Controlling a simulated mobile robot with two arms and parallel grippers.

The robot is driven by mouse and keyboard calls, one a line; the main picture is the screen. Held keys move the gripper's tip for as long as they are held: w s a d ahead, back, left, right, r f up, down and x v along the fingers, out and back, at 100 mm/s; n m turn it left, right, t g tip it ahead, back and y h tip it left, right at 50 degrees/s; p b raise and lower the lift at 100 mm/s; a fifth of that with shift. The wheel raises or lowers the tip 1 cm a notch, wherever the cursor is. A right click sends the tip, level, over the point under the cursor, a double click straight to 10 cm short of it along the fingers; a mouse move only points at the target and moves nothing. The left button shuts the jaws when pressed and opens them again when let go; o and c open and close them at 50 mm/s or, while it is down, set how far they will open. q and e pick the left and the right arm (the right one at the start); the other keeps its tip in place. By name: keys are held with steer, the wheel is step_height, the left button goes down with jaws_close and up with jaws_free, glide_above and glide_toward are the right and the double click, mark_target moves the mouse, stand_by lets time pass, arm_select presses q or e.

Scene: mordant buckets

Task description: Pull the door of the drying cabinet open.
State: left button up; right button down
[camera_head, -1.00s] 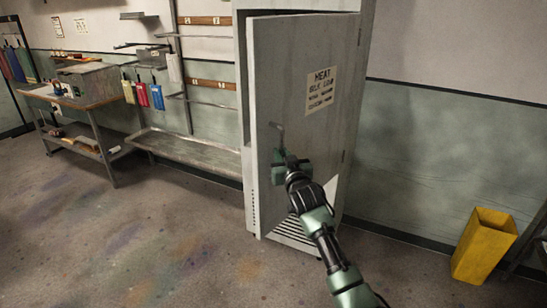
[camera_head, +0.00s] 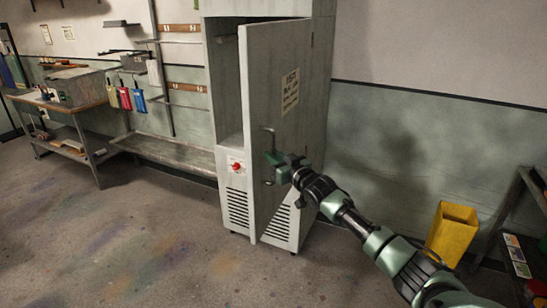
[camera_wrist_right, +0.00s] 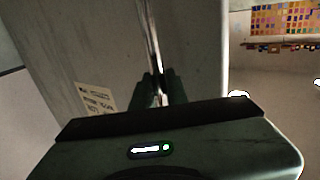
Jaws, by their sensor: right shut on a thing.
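The drying cabinet (camera_head: 222,190) is a tall grey cabinet against the back wall. Its door (camera_head: 262,80), hinged on the right, stands partly open, with a paper sign on its face. The dark interior shows to the left of the door. My right gripper (camera_head: 272,160) is shut on the upright bar handle (camera_head: 268,140) near the door's free edge. In the right wrist view the dark fingers (camera_wrist_right: 160,88) close around the thin metal handle (camera_wrist_right: 152,40) in front of the door. My left gripper is not in view.
A yellow bin (camera_head: 452,232) stands on the floor to the right, beside a dark shelf rack (camera_head: 518,205). A workbench (camera_head: 62,100) and a low metal shelf (camera_head: 165,150) are at the left. The floor (camera_head: 160,245) in front of the cabinet is clear.

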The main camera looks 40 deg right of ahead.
steer(key=shift+w+d+r, duration=0.1)
steer(key=shift+r, duration=0.25)
steer(key=c, duration=1.4)
jaws_free()
steer(key=shift+d+f, duration=0.1)
steer(key=shift+f, duration=0.1)
steer(key=shift+f, duration=0.1)
steer(key=s+b, duration=0.2)
steer(key=s, duration=0.6)
steer(key=shift+a, duration=0.25)
